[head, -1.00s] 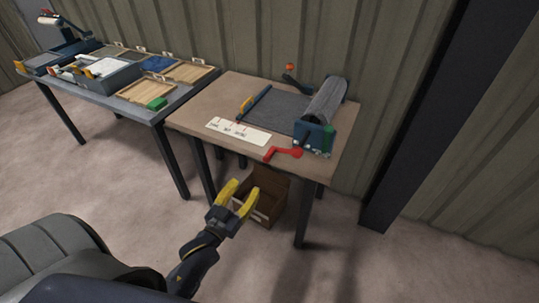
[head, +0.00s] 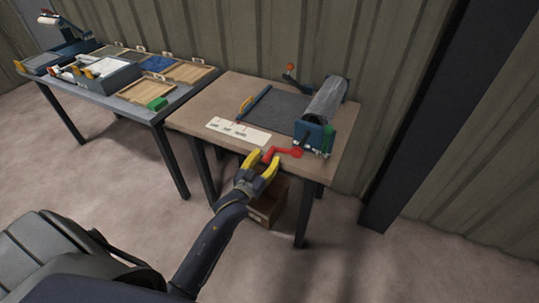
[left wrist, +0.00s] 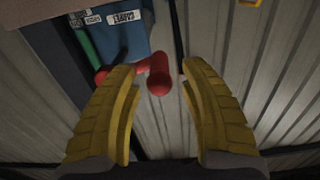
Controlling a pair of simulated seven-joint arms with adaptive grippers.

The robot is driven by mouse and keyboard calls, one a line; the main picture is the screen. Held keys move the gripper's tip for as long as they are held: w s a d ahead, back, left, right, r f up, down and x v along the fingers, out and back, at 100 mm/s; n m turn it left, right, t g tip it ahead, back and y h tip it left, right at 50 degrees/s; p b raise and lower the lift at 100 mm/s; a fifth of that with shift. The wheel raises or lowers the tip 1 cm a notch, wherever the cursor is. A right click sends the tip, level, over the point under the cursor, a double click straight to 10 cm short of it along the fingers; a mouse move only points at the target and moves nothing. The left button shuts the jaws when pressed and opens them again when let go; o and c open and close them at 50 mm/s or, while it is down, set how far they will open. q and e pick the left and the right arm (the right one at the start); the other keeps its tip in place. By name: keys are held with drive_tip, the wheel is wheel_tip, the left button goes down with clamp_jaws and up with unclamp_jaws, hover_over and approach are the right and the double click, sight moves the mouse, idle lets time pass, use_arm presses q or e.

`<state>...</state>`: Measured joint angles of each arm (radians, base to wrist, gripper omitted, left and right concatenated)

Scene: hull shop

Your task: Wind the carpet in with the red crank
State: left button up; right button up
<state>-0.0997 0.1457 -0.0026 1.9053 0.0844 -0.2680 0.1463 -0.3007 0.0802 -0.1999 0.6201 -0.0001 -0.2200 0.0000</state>
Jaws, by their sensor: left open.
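The red crank (head: 284,152) sits at the front of a roller machine on the brown table, its handle toward the near edge. In the left wrist view the red crank handle (left wrist: 158,76) points at the camera, between and just beyond my fingertips. My left gripper (head: 263,158) is open, its yellow fingers close to the crank handle; the wrist view shows both fingers (left wrist: 160,85) apart with nothing held. The grey carpet (head: 277,109) lies flat on the table and leads to the grey roll (head: 326,98). My right gripper is not in view.
A white labelled strip (head: 238,131) lies at the table's front left. A lever with an orange knob (head: 290,67) stands behind the carpet. A cardboard box (head: 264,208) is under the table. Another table with trays and a green block (head: 157,104) stands at left.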

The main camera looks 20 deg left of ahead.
use_arm(q)
drive_tip(key=shift+w, duration=1.2)
clamp_jaws()
